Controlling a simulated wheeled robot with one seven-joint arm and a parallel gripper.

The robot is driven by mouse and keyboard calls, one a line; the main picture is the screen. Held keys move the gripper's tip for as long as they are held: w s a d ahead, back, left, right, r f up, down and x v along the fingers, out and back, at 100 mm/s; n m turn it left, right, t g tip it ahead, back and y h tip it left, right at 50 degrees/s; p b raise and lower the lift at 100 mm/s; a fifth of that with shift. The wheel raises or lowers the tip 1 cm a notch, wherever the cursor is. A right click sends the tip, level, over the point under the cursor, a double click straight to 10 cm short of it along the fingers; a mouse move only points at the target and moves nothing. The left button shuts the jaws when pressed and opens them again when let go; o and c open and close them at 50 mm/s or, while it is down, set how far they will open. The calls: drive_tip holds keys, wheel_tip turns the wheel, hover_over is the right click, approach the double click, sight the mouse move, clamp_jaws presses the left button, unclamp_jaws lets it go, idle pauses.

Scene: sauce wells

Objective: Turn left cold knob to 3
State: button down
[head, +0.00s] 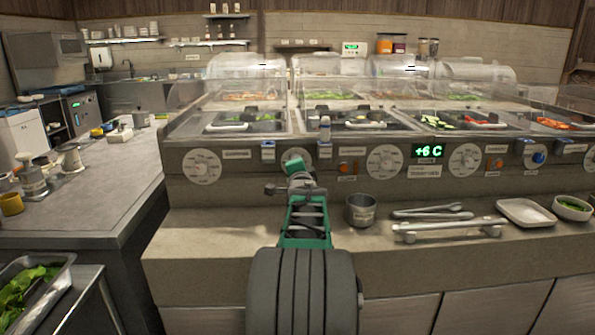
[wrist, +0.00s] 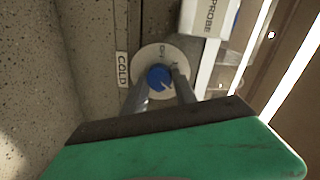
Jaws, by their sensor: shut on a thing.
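The left cold knob (wrist: 157,77) is blue with a pale pointer mark, on a round white dial (wrist: 143,67) beside a COLD label (wrist: 122,70) in the wrist view. The dial's markings are too small to read surely, so I cannot tell the setting. My gripper (wrist: 163,84) is shut on this knob, one finger on each side. In the head view my gripper (head: 294,166) reaches the counter's front panel; it hides the knob, and only part of the pale dial (head: 289,154) shows.
Large white dials (head: 201,167) (head: 387,161) and a green +6 C display (head: 428,151) line the panel. Another blue knob (head: 538,158) is at the right. A metal cup (head: 361,210), tongs (head: 433,212) and a white tray (head: 525,212) are on the ledge below.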

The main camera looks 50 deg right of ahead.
drive_tip(key=shift+m, duration=0.5)
drive_tip(key=c, duration=1)
unclamp_jaws()
drive_tip(key=v, duration=0.7)
drive_tip(key=shift+s+a, duration=0.25)
drive_tip(key=shift+s, duration=0.05)
